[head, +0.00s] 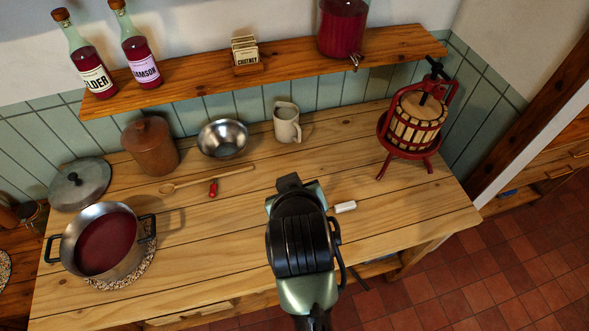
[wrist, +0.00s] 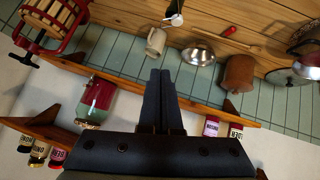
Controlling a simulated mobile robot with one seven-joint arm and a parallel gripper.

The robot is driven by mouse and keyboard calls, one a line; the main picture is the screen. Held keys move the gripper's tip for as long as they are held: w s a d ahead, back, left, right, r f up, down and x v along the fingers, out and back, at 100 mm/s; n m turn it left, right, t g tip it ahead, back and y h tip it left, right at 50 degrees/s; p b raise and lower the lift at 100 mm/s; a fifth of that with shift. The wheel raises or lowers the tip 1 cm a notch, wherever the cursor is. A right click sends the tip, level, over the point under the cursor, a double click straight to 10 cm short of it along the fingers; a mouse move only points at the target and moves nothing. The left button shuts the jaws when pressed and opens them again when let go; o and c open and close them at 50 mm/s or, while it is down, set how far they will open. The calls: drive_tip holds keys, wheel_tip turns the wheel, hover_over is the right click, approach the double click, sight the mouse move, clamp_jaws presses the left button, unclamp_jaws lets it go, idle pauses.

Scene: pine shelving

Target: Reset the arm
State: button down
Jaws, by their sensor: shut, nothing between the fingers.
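My gripper (wrist: 160,72) shows in the wrist view with its two dark fingers together and nothing between them. In the head view my arm reaches over the front middle of the pine table (head: 400,215), and the fingers are hard to make out there. No object is in my grip. The wrist view is upside down, with the table at the top and the wall shelf (wrist: 50,130) lower down.
A pot of red liquid (head: 58,243) stands at left. A metal bowl (head: 223,139), jug (head: 287,124), brown crock (head: 150,147) and wooden spoon (head: 205,180) lie behind my arm. A red press (head: 415,125) stands at right, near a small white object (head: 345,207).

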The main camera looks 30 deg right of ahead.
drive_tip(key=shift+s+r, duration=0.2)
idle(0.3)
